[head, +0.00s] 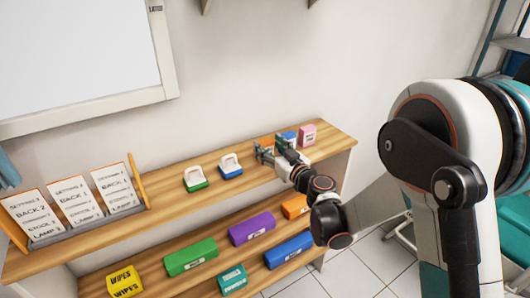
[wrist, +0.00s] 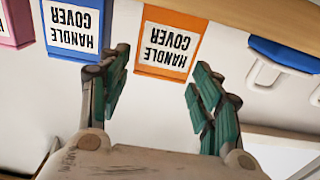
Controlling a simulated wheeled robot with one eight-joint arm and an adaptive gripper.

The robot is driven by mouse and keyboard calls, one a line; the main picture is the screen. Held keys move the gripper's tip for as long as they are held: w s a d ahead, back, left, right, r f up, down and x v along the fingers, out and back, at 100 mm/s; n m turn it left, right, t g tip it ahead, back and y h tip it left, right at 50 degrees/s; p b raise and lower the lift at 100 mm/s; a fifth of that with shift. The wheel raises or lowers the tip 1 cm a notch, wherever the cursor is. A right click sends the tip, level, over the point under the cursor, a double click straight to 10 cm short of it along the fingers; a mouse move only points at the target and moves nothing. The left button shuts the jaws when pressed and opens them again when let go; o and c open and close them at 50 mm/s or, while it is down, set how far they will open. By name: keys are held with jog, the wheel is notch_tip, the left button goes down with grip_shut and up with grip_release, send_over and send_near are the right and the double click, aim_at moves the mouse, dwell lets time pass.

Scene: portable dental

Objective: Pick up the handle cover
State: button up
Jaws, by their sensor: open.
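An orange box labelled HANDLE COVER (wrist: 169,45) shows upside down in the wrist view, in line with the gap between my fingers. A blue HANDLE COVER box (wrist: 75,26) is to its left, outside my left finger, and a pink box (wrist: 16,24) is cut off at the far left edge. My gripper (wrist: 160,75) is open and empty. In the head view my gripper (head: 270,152) is at the right part of the top shelf, partly hiding the orange box; the blue box (head: 289,136) and pink box (head: 308,134) stand beside it.
Two white-handled items, green-based (head: 196,178) and blue-based (head: 230,166), stand left on the top shelf (head: 150,215). A card rack (head: 85,210) is at the far left. Coloured boxes, including purple (head: 252,229) and green (head: 191,257), lie on the lower shelf.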

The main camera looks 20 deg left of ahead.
aim_at(267, 145)
jog(key=shift+b+x, duration=0.3)
jog(key=shift+x, duration=1.25)
jog(key=shift+c, duration=0.3)
jog(key=c, duration=0.5)
